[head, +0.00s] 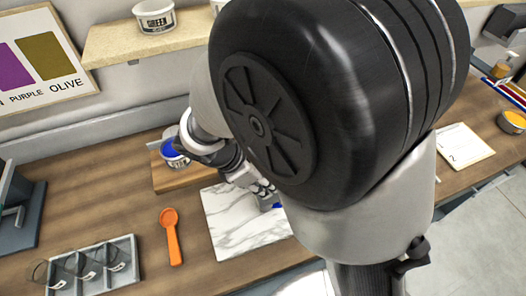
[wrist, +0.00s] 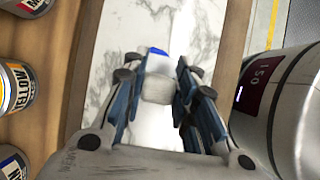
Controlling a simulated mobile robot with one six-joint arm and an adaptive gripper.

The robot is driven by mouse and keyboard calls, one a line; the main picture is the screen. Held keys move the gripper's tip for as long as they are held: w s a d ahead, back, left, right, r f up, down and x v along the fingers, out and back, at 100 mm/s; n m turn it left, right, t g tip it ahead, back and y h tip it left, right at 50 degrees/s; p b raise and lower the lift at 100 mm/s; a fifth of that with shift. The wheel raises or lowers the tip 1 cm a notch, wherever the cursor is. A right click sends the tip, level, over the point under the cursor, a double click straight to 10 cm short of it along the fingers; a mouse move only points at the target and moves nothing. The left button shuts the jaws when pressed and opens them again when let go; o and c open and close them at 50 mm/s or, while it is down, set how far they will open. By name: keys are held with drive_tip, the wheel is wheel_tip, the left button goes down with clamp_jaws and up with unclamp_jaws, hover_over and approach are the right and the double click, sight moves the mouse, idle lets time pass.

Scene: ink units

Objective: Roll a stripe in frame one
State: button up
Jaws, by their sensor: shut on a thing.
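My gripper (head: 266,190) is low over a white marbled slab (head: 228,226), near its right side. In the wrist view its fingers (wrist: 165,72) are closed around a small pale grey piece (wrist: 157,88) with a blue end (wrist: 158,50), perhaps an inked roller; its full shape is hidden. A blue bit (head: 277,205) also shows under the fingers in the head view. I cannot tell whether it touches the slab. A tub of blue ink (head: 175,152) stands on a wooden board behind the slab. No frame marked one is clearly visible; my arm hides much of the bench.
An orange spoon (head: 170,236) and a grey tray with glasses (head: 98,266) lie at the left. A card marked 2 (head: 464,146) and a yellow-orange tub (head: 513,121) are at the right. Labelled tins (wrist: 14,86) and a metal cylinder (wrist: 284,112) flank the slab in the wrist view.

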drive_tip(key=shift+f, duration=0.3)
